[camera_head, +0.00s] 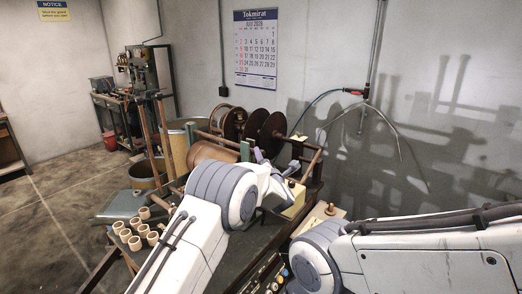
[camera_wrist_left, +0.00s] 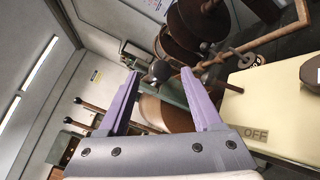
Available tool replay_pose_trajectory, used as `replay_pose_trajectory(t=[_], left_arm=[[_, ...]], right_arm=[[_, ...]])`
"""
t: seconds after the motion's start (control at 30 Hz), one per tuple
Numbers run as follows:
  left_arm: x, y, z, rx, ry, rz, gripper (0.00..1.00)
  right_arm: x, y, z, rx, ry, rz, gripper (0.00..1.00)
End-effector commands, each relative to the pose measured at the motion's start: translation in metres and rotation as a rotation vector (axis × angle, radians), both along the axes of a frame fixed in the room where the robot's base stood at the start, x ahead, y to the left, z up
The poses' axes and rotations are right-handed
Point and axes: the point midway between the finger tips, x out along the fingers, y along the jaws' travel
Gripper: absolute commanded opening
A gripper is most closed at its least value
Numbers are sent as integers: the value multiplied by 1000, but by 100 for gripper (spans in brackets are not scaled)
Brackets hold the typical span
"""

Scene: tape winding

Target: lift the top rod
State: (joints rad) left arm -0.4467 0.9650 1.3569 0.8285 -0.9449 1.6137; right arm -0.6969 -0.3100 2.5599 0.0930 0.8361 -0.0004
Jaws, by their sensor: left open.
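A thin copper-brown rod (camera_wrist_left: 265,40) runs diagonally at the upper right of the left wrist view, with dark knobs near its lower end. I cannot tell for sure whether it is the top rod. My left gripper (camera_wrist_left: 165,76) is open, its two purple fingers spread. A dark round knob (camera_wrist_left: 160,70) appears between the fingertips; whether they touch it is unclear. In the head view my left gripper (camera_head: 266,158) is at the winding machine, partly hidden by my own arm. My right arm comes in from the right, but its gripper is out of sight.
Large brown reels (camera_head: 270,132) stand behind the machine, with a copper roll (camera_head: 212,152) to the left. A cream box marked OFF (camera_wrist_left: 270,110) is close to the right finger. Several small tape cores (camera_head: 135,243) lie at the left front. The wall is close behind.

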Motion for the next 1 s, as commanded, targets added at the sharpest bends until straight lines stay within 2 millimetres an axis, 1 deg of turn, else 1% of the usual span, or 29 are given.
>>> replay_pose_trajectory(t=[0.03,0.1,0.3,0.43,0.67,0.7,0.77,0.8,0.83,0.87,1.0], left_arm=[[8,2,2,0,0,1,66],[17,4,1,2,1,1,66],[32,6,0,2,1,-1,66],[36,7,0,2,1,-1,66],[36,7,0,3,2,-2,66],[36,7,0,3,2,-2,59],[36,7,0,2,1,-1,36],[36,7,0,3,1,-1,20],[36,7,0,3,2,-2,9],[36,7,-1,2,1,-2,0],[36,7,-1,2,2,-3,0]], right_arm=[[0,0,7,0,0,0,50],[0,0,10,0,0,0,50],[0,0,15,0,0,-1,50],[0,0,16,0,0,-1,50],[0,0,16,0,0,-1,50],[0,0,16,0,0,-1,50],[0,0,16,0,0,-1,50],[0,0,16,0,0,-1,50],[0,0,16,0,0,-1,50],[0,0,16,0,0,-1,50],[0,0,16,0,0,-1,50]])
